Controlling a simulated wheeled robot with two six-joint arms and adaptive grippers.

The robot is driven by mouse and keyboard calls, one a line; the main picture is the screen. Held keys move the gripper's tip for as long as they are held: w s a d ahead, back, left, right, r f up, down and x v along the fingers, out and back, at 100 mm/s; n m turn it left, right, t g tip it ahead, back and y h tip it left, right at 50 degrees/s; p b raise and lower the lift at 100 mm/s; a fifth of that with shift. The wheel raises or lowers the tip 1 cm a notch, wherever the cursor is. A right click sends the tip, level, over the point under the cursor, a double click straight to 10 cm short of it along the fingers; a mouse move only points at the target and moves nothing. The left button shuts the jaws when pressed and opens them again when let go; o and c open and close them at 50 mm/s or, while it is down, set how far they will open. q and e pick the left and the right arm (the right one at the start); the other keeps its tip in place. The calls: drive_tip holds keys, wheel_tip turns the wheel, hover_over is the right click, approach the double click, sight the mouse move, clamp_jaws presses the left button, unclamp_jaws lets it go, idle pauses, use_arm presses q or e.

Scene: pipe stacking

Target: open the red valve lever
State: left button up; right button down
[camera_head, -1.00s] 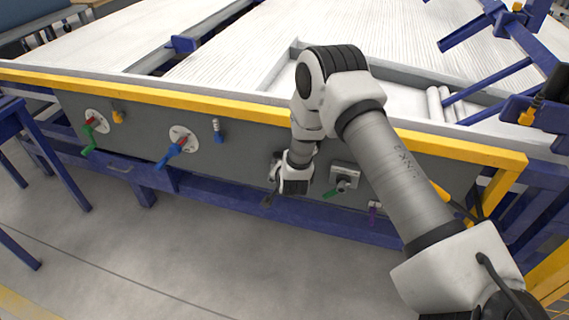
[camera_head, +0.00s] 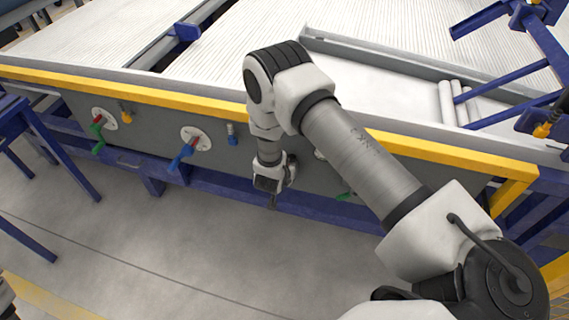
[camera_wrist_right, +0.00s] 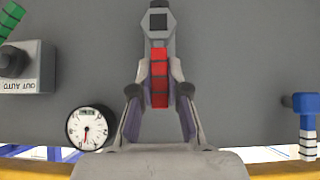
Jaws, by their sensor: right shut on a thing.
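The red lever (camera_wrist_right: 159,78) shows in the right wrist view, running from a grey valve body (camera_wrist_right: 157,22) down the picture between my fingers. My right gripper (camera_wrist_right: 160,92) has one finger on each side of it and is shut on the lever. In the head view my right arm comes in from the right and reaches down in front of the grey panel (camera_head: 345,152). There, the wrist and arm hide the red lever and the fingertips.
In the head view, a green-handled valve (camera_head: 98,130) and a blue-handled valve (camera_head: 184,152) are on the panel left of my arm. A round gauge (camera_wrist_right: 87,128), a switch box (camera_wrist_right: 27,68) and a small blue fitting (camera_wrist_right: 306,125) flank the lever. A yellow rail (camera_head: 187,101) tops the panel.

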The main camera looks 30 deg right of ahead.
idle(0.3)
drive_tip(key=c, duration=1.1)
unclamp_jaws()
drive_tip(key=shift+w, duration=0.1)
drive_tip(key=shift+c, duration=0.2)
drive_tip(key=v, duration=1.2)
drive_tip(key=shift+a, duration=0.1)
